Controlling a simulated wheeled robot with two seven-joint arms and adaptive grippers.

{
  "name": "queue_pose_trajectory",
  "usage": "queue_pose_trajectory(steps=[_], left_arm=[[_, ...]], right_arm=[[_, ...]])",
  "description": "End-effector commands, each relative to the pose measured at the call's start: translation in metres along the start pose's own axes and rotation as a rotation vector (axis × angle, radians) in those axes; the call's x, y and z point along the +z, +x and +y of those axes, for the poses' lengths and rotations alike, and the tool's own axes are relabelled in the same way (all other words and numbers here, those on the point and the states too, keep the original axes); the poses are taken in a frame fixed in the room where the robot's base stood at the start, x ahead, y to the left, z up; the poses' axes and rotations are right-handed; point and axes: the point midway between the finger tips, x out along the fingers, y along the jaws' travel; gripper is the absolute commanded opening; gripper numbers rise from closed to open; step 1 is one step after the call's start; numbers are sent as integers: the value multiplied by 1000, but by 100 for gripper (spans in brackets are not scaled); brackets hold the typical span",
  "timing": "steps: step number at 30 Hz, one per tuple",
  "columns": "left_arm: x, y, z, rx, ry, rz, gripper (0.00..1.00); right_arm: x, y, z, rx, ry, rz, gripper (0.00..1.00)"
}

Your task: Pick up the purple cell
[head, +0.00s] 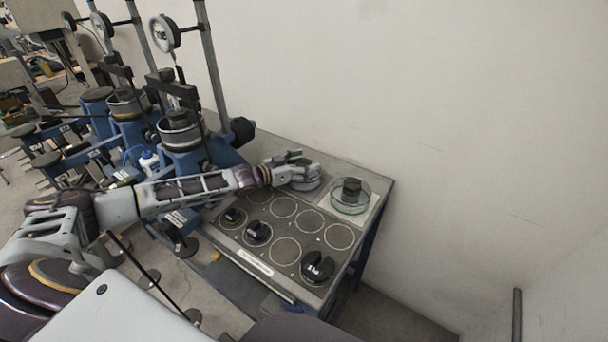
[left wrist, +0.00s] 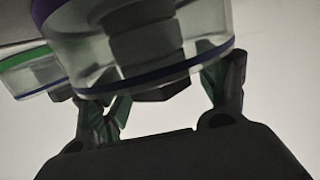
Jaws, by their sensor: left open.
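The purple cell (head: 309,184) is a low clear round vessel with a purple band, at the back of the bench in the head view. My left gripper (head: 298,166) is over it and partly hides it. In the left wrist view the clear cell with a purple band (left wrist: 140,50) and a dark block inside fills the top. The open fingers of my left gripper (left wrist: 165,100) show to either side of its lower part; whether they touch it I cannot tell. My right gripper is not in view.
A green-rimmed clear cell (head: 350,196) stands on a pale plate to the right; it also shows in the left wrist view (left wrist: 28,75). Black weights (head: 317,268) sit on a grey panel (head: 270,240) with ringed places. Blue lever frames (head: 182,130) stand left. A wall is behind.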

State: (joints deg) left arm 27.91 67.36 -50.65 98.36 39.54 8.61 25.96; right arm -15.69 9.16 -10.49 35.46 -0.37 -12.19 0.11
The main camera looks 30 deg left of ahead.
Motion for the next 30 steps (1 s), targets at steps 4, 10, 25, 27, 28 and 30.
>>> queue_pose_trajectory(steps=[4,10,25,27,28,30], left_arm=[[0,0,0,0,0,0,71],[0,0,0,0,0,0,45],[-4,0,0,1,2,7,0],[-4,0,0,1,2,7,0],[-4,0,0,1,2,6,0],[-4,0,0,0,2,6,0]], right_arm=[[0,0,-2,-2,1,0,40],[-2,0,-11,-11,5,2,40],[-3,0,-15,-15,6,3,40],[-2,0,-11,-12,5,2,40],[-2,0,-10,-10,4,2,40],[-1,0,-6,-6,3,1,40]])
